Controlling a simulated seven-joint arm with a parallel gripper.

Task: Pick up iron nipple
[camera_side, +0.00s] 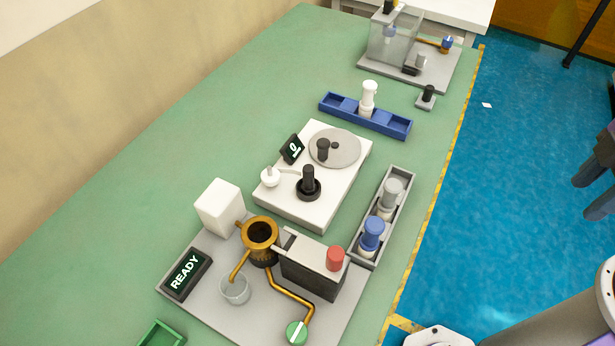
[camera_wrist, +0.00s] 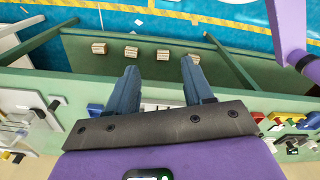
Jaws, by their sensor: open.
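No part can be singled out for certain as the iron nipple. A grey cylindrical fitting (camera_side: 391,190) stands upright in the far part of a narrow grey tray (camera_side: 408,179) in the side view. A blue-topped fitting (camera_side: 371,232) stands nearer in the same tray. My gripper (camera_side: 592,190) is at the right edge of the side view, over the blue floor and well apart from the tray. In the wrist view my gripper (camera_wrist: 160,85) shows two dark blue fingers spread apart with nothing between them.
A white station (camera_side: 328,205) with a disc and a black knob stands mid-table. A blue tray (camera_side: 338,105) holds a white fitting (camera_side: 369,95). Nearest is a grey base (camera_side: 217,310) with brass pipes and a READY display (camera_side: 186,272). The left tabletop is clear.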

